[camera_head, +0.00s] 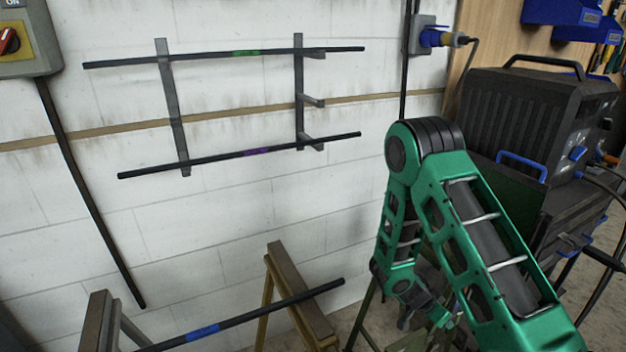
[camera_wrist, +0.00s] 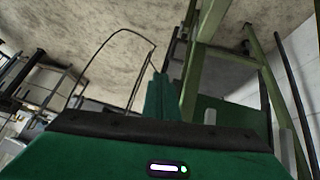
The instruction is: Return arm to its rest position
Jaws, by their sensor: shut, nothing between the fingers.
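My green arm (camera_head: 480,240) rises from the lower right to a black elbow and folds back down. My gripper (camera_head: 437,316) hangs low at its end, partly hidden behind my upper arm. In the wrist view my gripper (camera_wrist: 160,97) shows as a narrow green shape beyond the housing, its fingers together and nothing held. It is right of the sawhorse and apart from the bars.
A wall rack (camera_head: 172,110) holds a green-banded bar (camera_head: 215,57) and a purple-banded bar (camera_head: 230,156). A blue-banded bar (camera_head: 250,315) lies across sawhorses (camera_head: 290,285). A black machine (camera_head: 530,110) stands right of my arm. A switch box (camera_head: 25,40) is upper left.

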